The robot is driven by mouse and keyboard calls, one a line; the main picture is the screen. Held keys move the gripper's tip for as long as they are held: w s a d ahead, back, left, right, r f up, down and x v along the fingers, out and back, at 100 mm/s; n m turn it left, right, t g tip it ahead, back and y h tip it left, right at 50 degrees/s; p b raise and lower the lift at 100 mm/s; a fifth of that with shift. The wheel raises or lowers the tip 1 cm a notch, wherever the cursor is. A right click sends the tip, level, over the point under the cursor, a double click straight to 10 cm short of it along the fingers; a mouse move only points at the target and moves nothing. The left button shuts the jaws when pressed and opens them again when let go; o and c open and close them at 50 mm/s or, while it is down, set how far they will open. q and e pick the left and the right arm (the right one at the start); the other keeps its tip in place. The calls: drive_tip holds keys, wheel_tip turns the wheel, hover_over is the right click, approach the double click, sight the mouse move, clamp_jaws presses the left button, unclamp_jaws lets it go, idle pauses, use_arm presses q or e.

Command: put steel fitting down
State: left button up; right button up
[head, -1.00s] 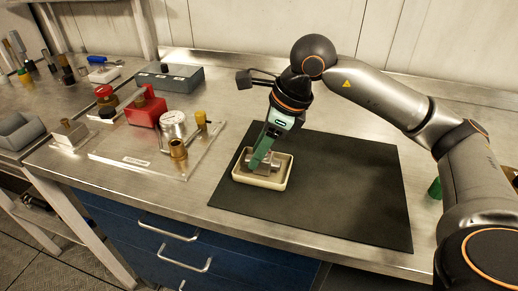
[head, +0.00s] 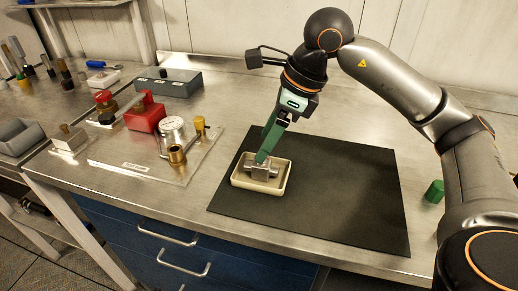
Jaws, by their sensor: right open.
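The steel fitting (head: 263,171) lies in a small cream tray (head: 259,187) on the left part of the black mat (head: 335,200). It is a grey metal piece with a short cross shape. My right gripper (head: 263,157) points down just above the fitting, with its green fingers over the tray. Its jaws are open; the fingertips are close to the fitting's top, and I cannot tell whether they still touch it. My left gripper is not in view.
Left of the mat, a clear plate (head: 140,168) carries a red block (head: 145,117), a round gauge (head: 173,131) and brass fittings (head: 177,154). A green cylinder (head: 434,190) stands right of the mat. The mat's middle and right are bare.

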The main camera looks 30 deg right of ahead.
sight(280, 168)
drive_tip(key=v, duration=0.6)
drive_tip(key=shift+r+p, duration=0.4)
drive_tip(key=shift+p, duration=0.05)
drive_tip(key=shift+s+d, duration=0.1)
drive_tip(key=shift+s, duration=0.05)
